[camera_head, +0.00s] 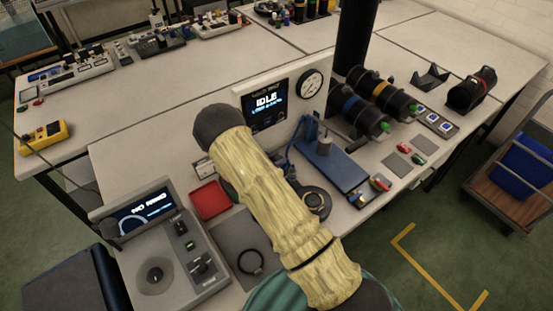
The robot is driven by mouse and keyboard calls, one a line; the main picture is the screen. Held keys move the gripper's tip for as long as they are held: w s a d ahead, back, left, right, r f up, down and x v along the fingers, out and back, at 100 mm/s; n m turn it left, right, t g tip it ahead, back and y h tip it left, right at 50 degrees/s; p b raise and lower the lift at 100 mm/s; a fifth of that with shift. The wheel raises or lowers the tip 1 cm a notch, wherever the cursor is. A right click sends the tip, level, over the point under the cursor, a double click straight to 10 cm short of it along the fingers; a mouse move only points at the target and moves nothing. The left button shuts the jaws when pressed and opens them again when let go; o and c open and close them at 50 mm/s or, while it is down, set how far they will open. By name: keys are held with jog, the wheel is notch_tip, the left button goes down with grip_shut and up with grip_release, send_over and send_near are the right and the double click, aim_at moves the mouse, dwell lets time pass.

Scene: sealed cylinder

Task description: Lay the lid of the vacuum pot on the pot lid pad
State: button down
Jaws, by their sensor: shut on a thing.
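My arm in its pale yellow sleeve crosses the middle of the view and ends in a dark rounded joint. My gripper is not visible; the arm hides the area beneath it. A dark round vessel (317,207), which looks like the vacuum pot, shows partly beside the arm's right edge. I cannot make out a lid. A flat grey mat (232,231) lies left of the arm, with a black ring (250,263) on it. I cannot tell whether this mat is the pot lid pad. Smaller grey squares (397,165) lie at the right.
A red tray (210,199) sits left of the arm. A gauge panel (268,103) reading IDLE stands behind, beside a blue press-like fixture (335,165) and black cylinders (362,111). A grey console (160,250) stands at the left. A cart (520,180) is at the right.

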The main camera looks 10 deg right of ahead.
jog(key=shift+f, duration=0.1)
jog(key=c, duration=1.2)
grip_release()
jog(key=shift+o, duration=0.2)
jog(key=shift+r+p, duration=0.35)
jog(key=b+v, duration=0.1)
jog(key=v, duration=1.1)
jog(key=shift+r+b, duration=0.15)
jog(key=shift+b, duration=0.2)
jog(key=shift+s, duration=0.1)
